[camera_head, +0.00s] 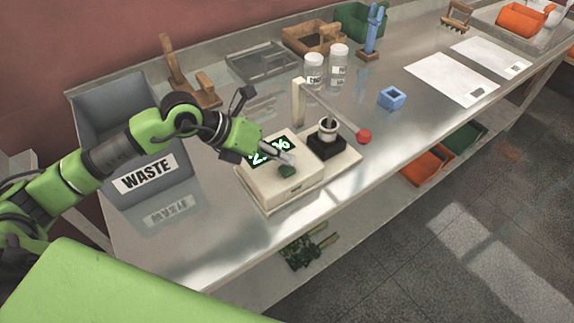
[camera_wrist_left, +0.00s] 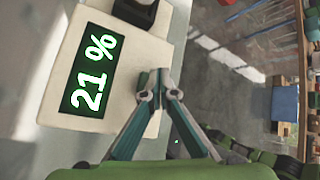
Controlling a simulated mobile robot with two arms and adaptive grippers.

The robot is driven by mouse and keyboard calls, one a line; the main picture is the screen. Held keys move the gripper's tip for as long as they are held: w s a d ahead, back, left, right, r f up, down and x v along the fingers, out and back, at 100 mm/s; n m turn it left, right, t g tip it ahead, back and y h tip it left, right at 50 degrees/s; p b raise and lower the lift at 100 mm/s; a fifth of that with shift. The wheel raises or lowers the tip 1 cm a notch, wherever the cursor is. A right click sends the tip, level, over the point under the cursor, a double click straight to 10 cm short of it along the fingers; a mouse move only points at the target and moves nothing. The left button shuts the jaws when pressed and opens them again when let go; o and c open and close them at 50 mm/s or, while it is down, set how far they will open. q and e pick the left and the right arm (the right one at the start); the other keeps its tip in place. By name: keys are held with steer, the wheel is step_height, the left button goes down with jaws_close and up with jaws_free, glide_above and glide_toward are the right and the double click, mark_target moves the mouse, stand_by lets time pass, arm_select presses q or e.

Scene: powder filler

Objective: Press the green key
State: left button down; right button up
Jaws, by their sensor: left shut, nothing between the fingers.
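The green key (camera_head: 287,171) is a small dark green block on the front of the cream powder filler (camera_head: 291,188). The filler's black display (camera_head: 257,152) is partly covered by my gripper in the head view; in the wrist view the display (camera_wrist_left: 91,73) reads 21 % in bright figures. My left gripper (camera_head: 291,161) is shut and empty, its tips right above or at the key; I cannot tell whether they touch. In the left wrist view the closed fingers (camera_wrist_left: 159,75) largely hide the key. My right gripper is not in view.
A lever with a red ball (camera_head: 364,136) and a small vessel on a black stand (camera_head: 327,142) sit right of the display. The grey waste bin (camera_head: 112,117) stands left. Two jars (camera_head: 338,62) and a blue block (camera_head: 391,97) are behind. The bench's front edge is close.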

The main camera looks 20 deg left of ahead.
mark_target(284, 169)
arm_select(q)
steer(key=shift+r, duration=0.1)
steer(key=shift+r+p, duration=1.55)
steer(key=shift+r, duration=0.9)
steer(key=shift+f, duration=0.15)
